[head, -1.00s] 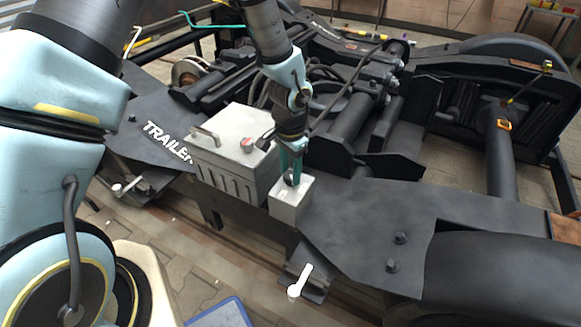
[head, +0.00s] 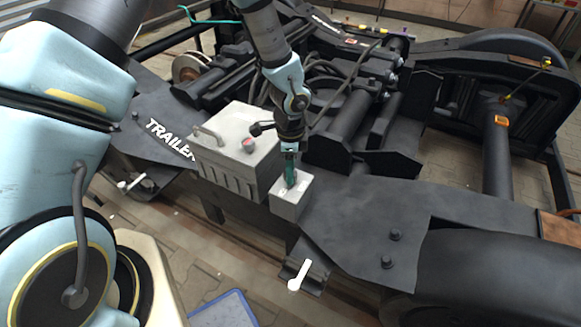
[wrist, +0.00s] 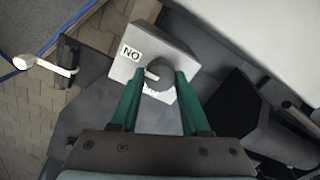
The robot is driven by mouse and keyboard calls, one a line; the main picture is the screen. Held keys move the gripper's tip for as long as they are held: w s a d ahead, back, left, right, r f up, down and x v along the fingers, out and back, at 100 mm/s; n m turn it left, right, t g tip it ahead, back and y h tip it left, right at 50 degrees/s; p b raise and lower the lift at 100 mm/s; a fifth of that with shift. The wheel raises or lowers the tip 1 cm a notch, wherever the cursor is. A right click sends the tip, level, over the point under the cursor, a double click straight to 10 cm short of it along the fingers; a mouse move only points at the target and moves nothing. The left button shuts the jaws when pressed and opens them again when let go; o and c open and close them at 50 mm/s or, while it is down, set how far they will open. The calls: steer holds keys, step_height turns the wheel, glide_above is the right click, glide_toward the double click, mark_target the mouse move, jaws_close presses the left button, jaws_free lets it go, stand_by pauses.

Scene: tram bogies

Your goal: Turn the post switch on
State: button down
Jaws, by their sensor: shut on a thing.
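The post switch (head: 290,203) is a small light grey box on the dark frame's edge, beside a larger grey box. In the wrist view its top face (wrist: 178,52) carries a dark round knob (wrist: 160,82) with a white mark on its left side. A white label (wrist: 131,53) left of the knob reads as "NO", which is "ON" upside down. A second label below the knob is partly hidden. My gripper (head: 290,181) points down onto the switch; its green fingers stand on both sides of the knob in the wrist view (wrist: 160,78), shut on it.
A white lever (head: 300,275) hangs on the frame's near side. Pipes and dark beams lie behind.

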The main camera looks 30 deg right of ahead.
steer(key=shift+m, duration=0.3)
steer(key=shift+c, duration=1.9)
jaws_free()
steer(key=shift+r, duration=0.1)
step_height(320, 180, up, 11)
steer(key=shift+f, duration=0.2)
